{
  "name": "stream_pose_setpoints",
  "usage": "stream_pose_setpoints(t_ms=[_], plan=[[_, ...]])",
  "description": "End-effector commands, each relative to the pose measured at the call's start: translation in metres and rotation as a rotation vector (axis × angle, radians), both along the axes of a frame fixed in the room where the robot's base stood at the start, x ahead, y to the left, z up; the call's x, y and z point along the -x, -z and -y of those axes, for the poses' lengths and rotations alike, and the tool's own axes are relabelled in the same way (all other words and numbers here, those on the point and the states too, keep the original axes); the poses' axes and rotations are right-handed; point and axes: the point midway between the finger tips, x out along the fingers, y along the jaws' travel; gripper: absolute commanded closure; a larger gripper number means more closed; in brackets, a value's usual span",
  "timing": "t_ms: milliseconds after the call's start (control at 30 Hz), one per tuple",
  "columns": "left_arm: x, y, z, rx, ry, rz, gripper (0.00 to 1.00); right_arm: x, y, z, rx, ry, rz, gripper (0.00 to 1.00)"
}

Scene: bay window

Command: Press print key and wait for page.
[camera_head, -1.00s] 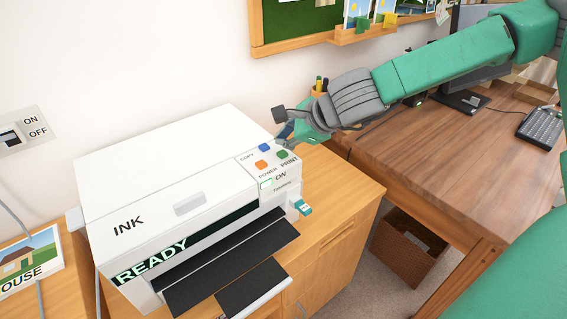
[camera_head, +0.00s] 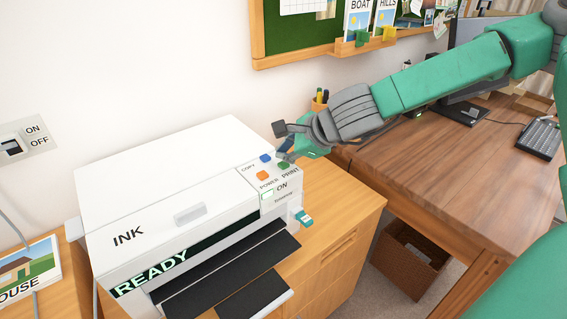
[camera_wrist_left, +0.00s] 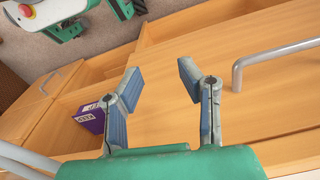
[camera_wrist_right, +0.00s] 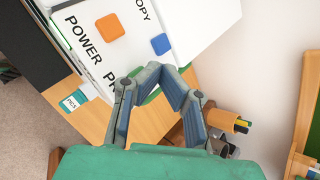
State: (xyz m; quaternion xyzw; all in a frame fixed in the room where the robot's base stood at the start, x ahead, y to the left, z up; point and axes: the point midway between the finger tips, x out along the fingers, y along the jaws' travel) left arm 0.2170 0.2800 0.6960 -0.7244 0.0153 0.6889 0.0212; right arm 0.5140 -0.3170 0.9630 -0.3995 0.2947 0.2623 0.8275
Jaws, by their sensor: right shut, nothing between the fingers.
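The white printer (camera_head: 165,180) stands on a wooden cabinet, and its display (camera_head: 150,272) reads READY. Its panel has a green PRINT key (camera_head: 284,166), a blue COPY key (camera_head: 266,158) and an orange POWER key (camera_head: 263,175). The black output tray (camera_head: 225,300) shows bare. My right gripper (camera_head: 286,149) is shut and empty, just behind the PRINT key. In the right wrist view its fingertips (camera_wrist_right: 160,73) meet by the partly hidden green key; contact cannot be told. My left gripper (camera_wrist_left: 160,73) is open and empty above wood furniture.
A teal-tagged stick (camera_head: 303,218) juts from the printer's right side. A pen cup (camera_head: 319,101) stands behind my right gripper. A desk (camera_head: 440,150) with a keyboard is at right, with a wicker basket (camera_head: 410,260) below. An ON/OFF switch (camera_head: 12,147) is on the left wall.

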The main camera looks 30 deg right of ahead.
Motion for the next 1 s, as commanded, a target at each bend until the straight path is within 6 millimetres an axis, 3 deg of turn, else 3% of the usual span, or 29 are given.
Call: stream_pose_setpoints(t_ms=[1000], plan=[[0.0001,0.004,0.0,0.0,0.0,0.0,0.67,0.0011,0.007,-0.0002,-0.002,0.0,0.0,1.0]])
